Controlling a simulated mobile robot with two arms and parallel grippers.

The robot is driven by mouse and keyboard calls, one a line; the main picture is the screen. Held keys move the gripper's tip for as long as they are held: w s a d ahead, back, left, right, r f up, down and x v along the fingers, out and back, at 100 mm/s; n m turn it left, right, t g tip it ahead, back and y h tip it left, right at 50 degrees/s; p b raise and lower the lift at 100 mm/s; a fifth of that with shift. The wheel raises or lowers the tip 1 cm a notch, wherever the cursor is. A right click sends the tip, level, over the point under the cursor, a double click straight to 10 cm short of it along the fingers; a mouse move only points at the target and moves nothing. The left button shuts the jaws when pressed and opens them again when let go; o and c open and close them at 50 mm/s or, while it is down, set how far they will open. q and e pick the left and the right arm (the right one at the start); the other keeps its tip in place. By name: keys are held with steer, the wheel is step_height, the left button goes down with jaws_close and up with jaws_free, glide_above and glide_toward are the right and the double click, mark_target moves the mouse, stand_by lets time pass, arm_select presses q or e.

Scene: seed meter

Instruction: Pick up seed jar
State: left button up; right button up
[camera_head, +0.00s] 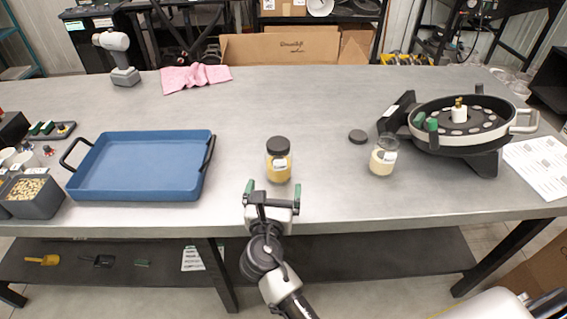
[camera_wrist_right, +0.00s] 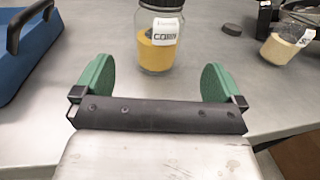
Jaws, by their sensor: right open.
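A glass seed jar (camera_head: 278,163) with a dark lid and yellow contents stands upright on the table. It also shows in the right wrist view (camera_wrist_right: 158,54), where its label reads like "CORN". A second jar (camera_head: 383,157) with pale contents stands farther right, with no lid on it; it shows tilted by the lens in the right wrist view (camera_wrist_right: 284,42). My right gripper (camera_head: 272,188) is open and empty just in front of the yellow jar. Its green finger pads are wide apart, with the jar beyond them, apart from both. My left gripper is not in view.
A blue tray (camera_head: 140,194) with dark handles lies to the left. A black lid (camera_head: 357,136) lies near the pale jar. The round seed meter (camera_head: 460,147) stands at the right. The table (camera_head: 300,100) is clear behind the yellow jar.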

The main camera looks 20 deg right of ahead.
mark_target(278, 160)
steer(key=p+x, duration=0.1)
steer(key=x, duration=0.8)
steer(key=shift+w+r, duration=0.1)
steer(key=shift+w, duration=0.3)
steer(key=shift+r, duration=0.1)
steer(key=c, duration=1.2)
